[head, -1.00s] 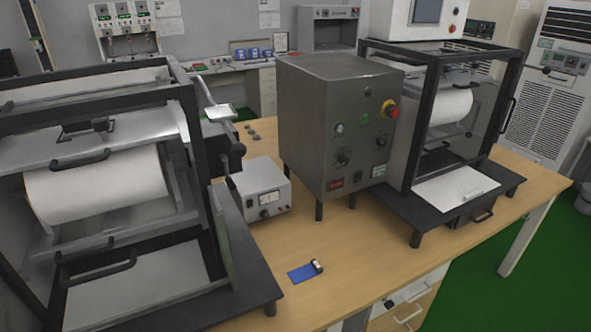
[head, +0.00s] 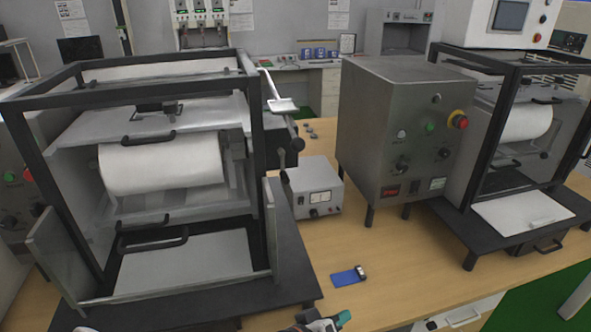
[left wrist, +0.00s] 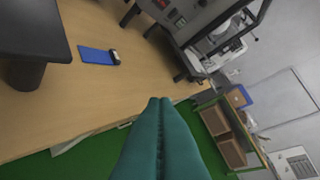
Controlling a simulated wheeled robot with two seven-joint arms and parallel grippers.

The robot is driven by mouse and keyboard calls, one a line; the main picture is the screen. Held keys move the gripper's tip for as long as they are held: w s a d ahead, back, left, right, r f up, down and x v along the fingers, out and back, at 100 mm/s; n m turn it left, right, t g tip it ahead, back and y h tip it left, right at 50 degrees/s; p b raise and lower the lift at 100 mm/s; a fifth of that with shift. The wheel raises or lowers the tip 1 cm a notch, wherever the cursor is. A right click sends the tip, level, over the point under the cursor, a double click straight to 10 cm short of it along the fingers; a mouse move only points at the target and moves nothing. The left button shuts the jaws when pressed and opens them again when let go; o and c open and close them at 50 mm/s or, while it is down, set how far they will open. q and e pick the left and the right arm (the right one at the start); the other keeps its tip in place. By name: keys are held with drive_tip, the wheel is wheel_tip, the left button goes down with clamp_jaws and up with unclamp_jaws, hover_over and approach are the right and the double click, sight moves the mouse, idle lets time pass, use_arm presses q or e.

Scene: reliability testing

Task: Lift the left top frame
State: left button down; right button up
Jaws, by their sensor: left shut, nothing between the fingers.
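The left machine has a black top frame (head: 130,94), an open rectangle of bars above a white roll (head: 160,163). A black curved handle (head: 148,139) is on the plate above the roll, and another handle (head: 152,238) is lower at the front. My left gripper (head: 340,319) has teal fingers at the bottom edge of the head view, in front of the table and apart from the machine. Its fingers (left wrist: 160,101) are shut and empty in the left wrist view. My right gripper is not in view.
A blue card-like item (head: 347,276) lies on the wooden table (head: 400,260). A meter box (head: 313,188) and a grey control box (head: 400,130) stand right of the left machine. A second framed machine (head: 500,130) is at the right. The table's front middle is mostly clear.

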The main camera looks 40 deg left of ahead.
use_arm(q)
drive_tip(key=w+a+r+n+t, duration=0.1)
drive_tip(key=w+r+n+t, duration=0.35)
drive_tip(key=r, duration=0.25)
drive_tip(key=a+r+n+t+y, duration=0.1)
drive_tip(key=a+r+n+y, duration=0.2)
drive_tip(key=n+y, duration=0.3)
drive_tip(key=s+a+r+n+t+y, duration=0.1)
drive_tip(key=a+r+n+y, duration=0.3)
drive_tip(key=n, duration=0.9)
drive_tip(key=s+a+r+n+t+y, duration=0.1)
drive_tip(key=a+r+n+y, duration=0.3)
drive_tip(key=n+y, duration=0.5)
drive_tip(key=shift+a+r+t+y, duration=0.25)
drive_tip(key=shift+t+y, duration=0.45)
drive_tip(key=shift+t, duration=0.05)
drive_tip(key=p+x, duration=0.5)
drive_tip(key=x, duration=0.5)
drive_tip(key=shift+r, duration=0.1)
